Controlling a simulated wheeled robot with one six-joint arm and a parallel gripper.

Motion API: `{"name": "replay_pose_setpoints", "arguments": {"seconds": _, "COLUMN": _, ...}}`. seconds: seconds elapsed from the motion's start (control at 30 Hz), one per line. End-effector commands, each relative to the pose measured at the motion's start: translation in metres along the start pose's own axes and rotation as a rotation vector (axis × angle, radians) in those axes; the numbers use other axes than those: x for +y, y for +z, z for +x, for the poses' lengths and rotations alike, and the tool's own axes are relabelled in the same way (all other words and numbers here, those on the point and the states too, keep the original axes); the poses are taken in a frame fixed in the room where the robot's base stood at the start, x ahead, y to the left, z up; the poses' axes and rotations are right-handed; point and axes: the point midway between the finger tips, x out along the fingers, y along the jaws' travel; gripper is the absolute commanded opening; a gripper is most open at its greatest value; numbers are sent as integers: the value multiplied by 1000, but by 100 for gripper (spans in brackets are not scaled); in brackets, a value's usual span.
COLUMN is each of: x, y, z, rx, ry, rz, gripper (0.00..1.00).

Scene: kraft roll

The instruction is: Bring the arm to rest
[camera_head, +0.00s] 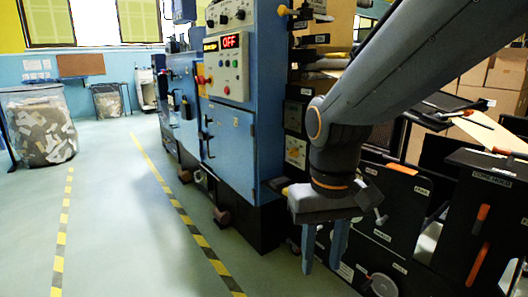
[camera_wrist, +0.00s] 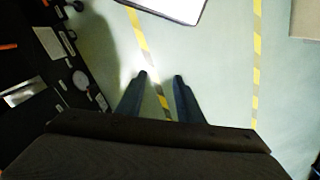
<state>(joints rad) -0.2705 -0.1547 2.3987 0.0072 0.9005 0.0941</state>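My gripper (camera_head: 322,262) hangs at the end of my arm in the head view, pointing down in front of the black machine panels. Its two blue fingers are apart with nothing between them. In the wrist view my gripper (camera_wrist: 160,75) shows both fingers spread over the pale floor and a yellow-black floor stripe. My arm reaches in from the upper right of the head view and bends down at the wrist.
Black panels (camera_head: 400,215) with orange handles stand close on the right. A bin of scraps (camera_head: 40,128) stands far left. The striped floor (camera_head: 120,220) is clear.

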Motion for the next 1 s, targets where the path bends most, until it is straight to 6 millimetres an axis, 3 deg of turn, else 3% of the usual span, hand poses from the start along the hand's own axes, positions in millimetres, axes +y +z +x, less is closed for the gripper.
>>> {"name": "replay_pose_setpoints", "arguments": {"seconds": 0.3, "x": -16, "y": 62, "z": 21, "rx": 17, "ry": -54, "rz": -86, "gripper": 33}}
{"name": "replay_pose_setpoints", "arguments": {"seconds": 0.73, "x": 8, "y": 59, "z": -12, "rx": 12, "ry": -35, "rz": -8, "gripper": 33}}
{"name": "replay_pose_setpoints", "arguments": {"seconds": 1.0, "x": 35, "y": 64, "z": -46, "rx": 6, "ry": -18, "rz": 73, "gripper": 33}}
